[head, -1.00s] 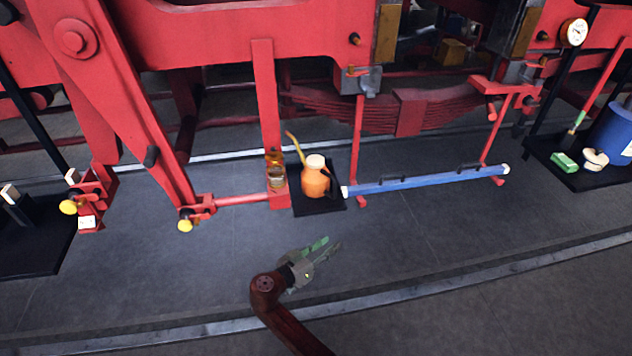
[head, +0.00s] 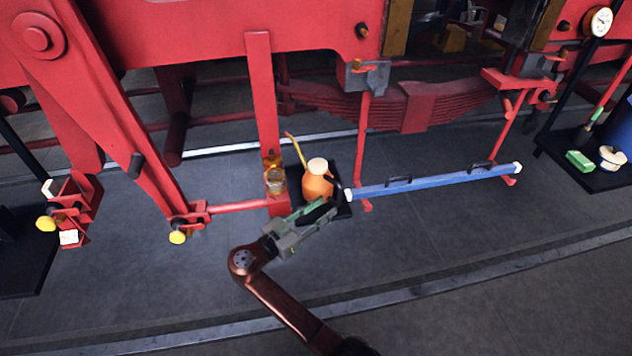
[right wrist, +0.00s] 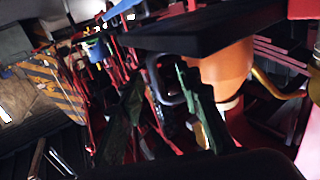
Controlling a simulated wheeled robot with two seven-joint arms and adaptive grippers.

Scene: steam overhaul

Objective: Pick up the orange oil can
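The orange oil can (head: 317,186) stands upright on a small black board (head: 343,209), with its cream cap on top, its yellow spout rising to the left and its dark handle on the right. In the right wrist view, the can (right wrist: 226,68) hangs upside down in the picture beside the fingers. My right gripper (head: 329,208) is open just in front of the can, at the board's front edge. In the right wrist view a dark loop, apparently the handle (right wrist: 163,82), shows between the spread fingers; contact cannot be told. My left gripper is not in view.
A glass jar with amber top (head: 275,181) stands close left of the can. A red upright (head: 262,95) rises behind it. A blue bar (head: 435,181) stretches to the right. The floor in front (head: 420,240) is clear.

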